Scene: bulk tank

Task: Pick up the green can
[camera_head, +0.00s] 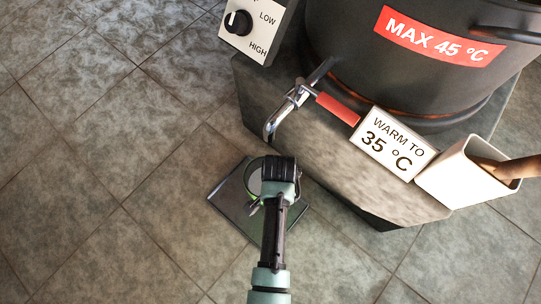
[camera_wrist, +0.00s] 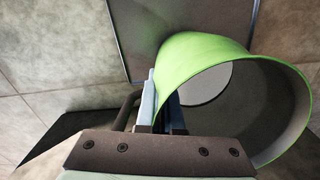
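The green can (camera_wrist: 190,55) is open-topped, with a bright green outside and a grey inside. It fills the right of the wrist view, its mouth facing the camera. In the head view only a bit of the can (camera_head: 251,178) shows, mostly hidden behind my gripper (camera_head: 268,196). In the wrist view my gripper (camera_wrist: 163,108) has its fingers close together on the can's near left wall, one outside and one inside, with green between them. The fingers look shut on the wall. I cannot tell whether the can rests on the surface below it.
A dark square plate (camera_head: 232,210) lies on the tiled floor under the can. Above it is a tap (camera_head: 287,104) with a red handle. The black tank (camera_head: 400,75), a sign (camera_head: 394,143) and a white holder (camera_head: 465,178) stand right. Floor at left is clear.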

